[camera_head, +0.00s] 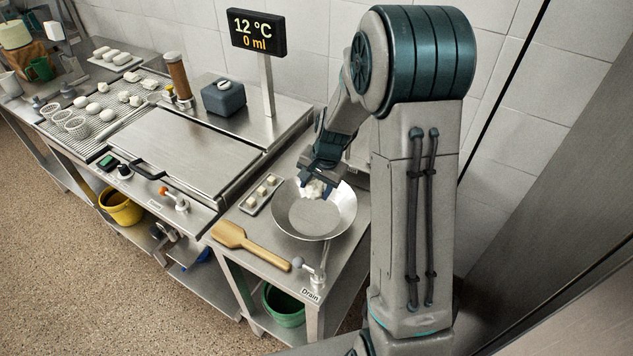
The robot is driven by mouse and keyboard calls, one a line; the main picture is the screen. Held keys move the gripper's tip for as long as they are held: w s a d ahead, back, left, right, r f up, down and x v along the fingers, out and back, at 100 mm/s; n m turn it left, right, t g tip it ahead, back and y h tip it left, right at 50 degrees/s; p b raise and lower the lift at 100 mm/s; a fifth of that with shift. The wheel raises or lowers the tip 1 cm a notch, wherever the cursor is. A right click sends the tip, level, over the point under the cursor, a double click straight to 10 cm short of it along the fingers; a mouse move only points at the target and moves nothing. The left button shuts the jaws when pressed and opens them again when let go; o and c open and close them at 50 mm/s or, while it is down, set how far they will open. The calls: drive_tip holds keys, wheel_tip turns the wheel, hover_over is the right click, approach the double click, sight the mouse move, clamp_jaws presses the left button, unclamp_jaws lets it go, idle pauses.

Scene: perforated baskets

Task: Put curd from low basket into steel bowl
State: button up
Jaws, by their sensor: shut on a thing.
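The steel bowl (314,224) is a wide, shallow metal bowl on the steel table in front of my arm. My gripper (314,190) is over the back part of the bowl, pointing down. It is shut on a white lump of curd (312,188), which shows between and below the fingers. I cannot tell whether the curd touches the bowl wall. Several perforated baskets (76,126) stand on the ribbed drain rack at the far left; I cannot make out what is in them.
A wooden paddle (248,243) lies left of the bowl, near a small tray (262,194) of white pieces. A drain tap (312,270) stands at the front edge. A display post (268,85) and a lidded steel vat (190,150) are farther left.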

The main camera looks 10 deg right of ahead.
drive_tip(key=b, duration=0.3)
hover_over(316, 216)
drive_tip(key=shift+s+d+x, duration=0.15)
drive_tip(key=shift+d+x, duration=0.05)
drive_tip(key=shift+x, duration=1.15)
drive_tip(key=shift+s+d+x, duration=0.1)
drive_tip(key=shift+d+x, duration=0.1)
drive_tip(key=shift+x, duration=1.1)
drive_tip(key=shift+f, duration=0.1)
drive_tip(key=o, duration=1.1)
drive_tip(key=shift+c, duration=0.2)
drive_tip(key=p+v, duration=0.1)
drive_tip(key=v, duration=0.1)
drive_tip(key=p+v, duration=0.2)
drive_tip(key=w+a+p+v, duration=0.1)
drive_tip(key=v, duration=0.2)
drive_tip(key=shift+s+p, duration=0.1)
drive_tip(key=shift+p, duration=0.3)
